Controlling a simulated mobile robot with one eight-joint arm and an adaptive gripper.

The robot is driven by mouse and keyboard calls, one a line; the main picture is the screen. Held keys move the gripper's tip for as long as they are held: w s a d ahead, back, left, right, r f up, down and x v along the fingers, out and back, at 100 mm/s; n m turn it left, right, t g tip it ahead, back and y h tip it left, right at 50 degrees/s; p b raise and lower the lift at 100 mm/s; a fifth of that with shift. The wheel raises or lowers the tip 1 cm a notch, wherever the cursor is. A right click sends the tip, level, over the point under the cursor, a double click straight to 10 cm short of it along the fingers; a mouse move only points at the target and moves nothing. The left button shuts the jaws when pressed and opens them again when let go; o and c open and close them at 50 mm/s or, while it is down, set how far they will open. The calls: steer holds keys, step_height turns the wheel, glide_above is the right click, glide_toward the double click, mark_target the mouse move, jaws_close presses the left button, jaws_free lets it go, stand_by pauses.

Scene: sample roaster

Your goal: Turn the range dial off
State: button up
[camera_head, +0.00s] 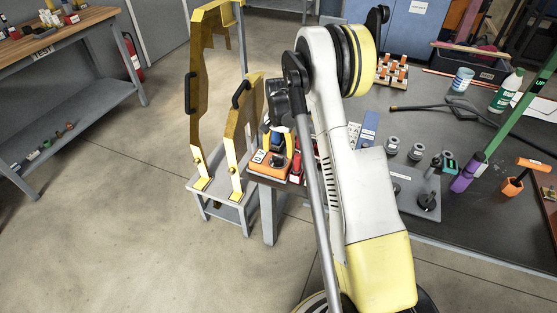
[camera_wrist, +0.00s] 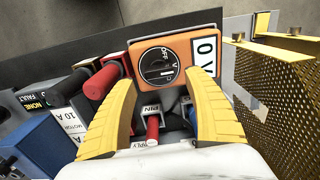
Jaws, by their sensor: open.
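The range dial (camera_wrist: 157,66) is a round dark knob with white markings on the face of an orange meter (camera_wrist: 180,45). "OFF" shows on the dial's scale near its top; I cannot tell clearly where the pointer stands. The meter has a white display reading "0V" at its right. My gripper (camera_wrist: 161,82) is open and empty, its yellow fingers spread either side just short of the dial in the wrist view. The meter also shows in the head view (camera_head: 272,160) at the table's left corner, partly behind my arm.
Red plugs (camera_wrist: 103,80), a pin-labelled part (camera_wrist: 152,108) and a blue box (camera_wrist: 40,145) crowd below and left of the meter. Yellow perforated guard panels (camera_wrist: 285,85) stand close on the right. The grey bench (camera_head: 460,205) holds knobs and tools at right.

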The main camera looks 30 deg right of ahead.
mark_target(277, 156)
steer(key=shift+f+b, duration=0.4)
steer(key=shift+f, duration=1.1)
steer(key=c, duration=1.2)
steer(key=n, duration=0.5)
steer(key=shift+a+n, duration=0.2)
steer(key=shift+n, duration=0.1)
steer(key=n, duration=0.6)
steer(key=shift+w+a, duration=0.1)
steer(key=shift+a, duration=0.05)
